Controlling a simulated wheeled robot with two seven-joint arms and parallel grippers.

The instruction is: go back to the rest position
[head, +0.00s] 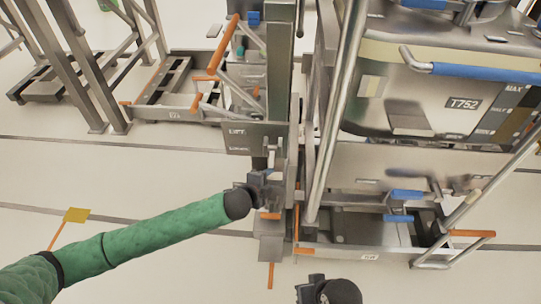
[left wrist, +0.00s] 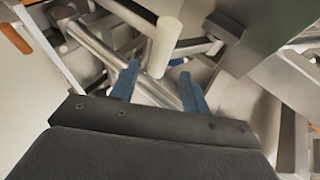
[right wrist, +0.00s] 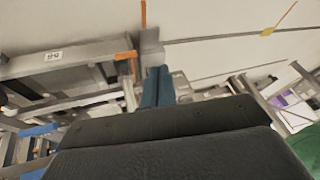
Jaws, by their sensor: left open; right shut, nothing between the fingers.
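My left gripper (head: 272,165) is at the end of the green-sleeved left arm, beside the grey metal post (head: 280,65) and just under a small grey control box (head: 252,137). In the left wrist view its two blue fingers (left wrist: 160,78) are spread apart. A pale round lever (left wrist: 165,42) and metal bars lie behind them; I cannot tell whether they touch. My right gripper (head: 312,288) shows only partly at the bottom edge of the head view. In the right wrist view its blue fingers (right wrist: 158,86) are together with nothing between them.
A large steel bin (head: 450,78) labelled T752 stands at the right, above a low frame (head: 340,250). Metal frames (head: 165,85) with orange handles stand at the back left. The pale floor (head: 150,180) around my left arm is clear, with a yellow marker (head: 76,215).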

